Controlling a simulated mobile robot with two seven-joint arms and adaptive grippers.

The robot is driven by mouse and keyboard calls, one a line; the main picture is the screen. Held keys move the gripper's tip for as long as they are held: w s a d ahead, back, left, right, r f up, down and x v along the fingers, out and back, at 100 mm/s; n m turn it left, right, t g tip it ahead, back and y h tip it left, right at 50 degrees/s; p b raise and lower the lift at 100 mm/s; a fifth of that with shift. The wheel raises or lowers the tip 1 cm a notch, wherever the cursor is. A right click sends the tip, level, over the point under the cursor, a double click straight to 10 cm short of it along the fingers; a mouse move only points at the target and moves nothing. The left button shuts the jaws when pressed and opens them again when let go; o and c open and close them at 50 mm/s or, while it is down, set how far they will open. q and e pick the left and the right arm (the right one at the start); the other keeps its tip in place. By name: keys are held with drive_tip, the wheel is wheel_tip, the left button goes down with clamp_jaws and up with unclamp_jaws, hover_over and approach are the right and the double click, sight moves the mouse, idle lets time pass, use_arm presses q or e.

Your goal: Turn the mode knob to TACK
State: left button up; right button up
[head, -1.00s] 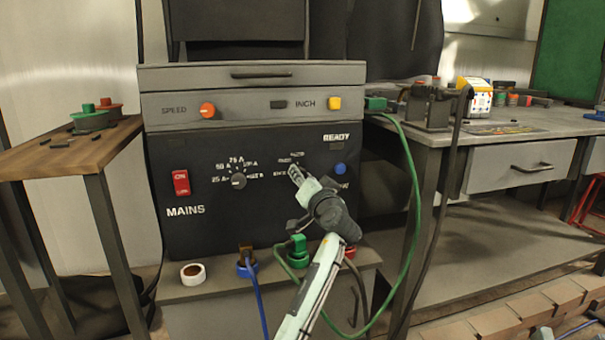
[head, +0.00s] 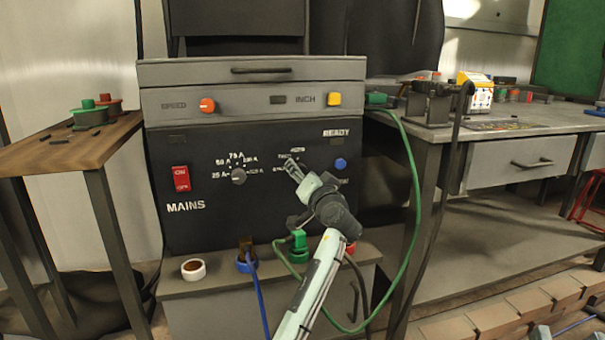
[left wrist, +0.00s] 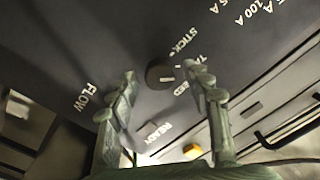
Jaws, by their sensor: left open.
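The mode knob (left wrist: 160,76) is a small dark round knob on the black front panel (head: 190,225). In the left wrist view it sits between my left gripper's fingertips (left wrist: 161,73), with a gap visible on the left side. The right finger is close to its edge; contact cannot be told. Its white mark points right in that view, near partly covered lettering starting "TA" and ending "ED"; "STICK" is above. In the head view my open left gripper (head: 293,168) reaches the panel and hides the knob. My right gripper is out of view.
A second knob (head: 238,176) with amp markings and a red mains switch (head: 181,178) are to the left. A blue button (head: 340,164) is close to the right of my gripper. A green cable (head: 415,200) hangs at the right; plugs stand on the ledge below.

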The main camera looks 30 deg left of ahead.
use_arm(q)
drive_tip(key=v, duration=0.7)
drive_tip(key=shift+s, duration=0.15)
drive_tip(key=shift+d+f, duration=0.1)
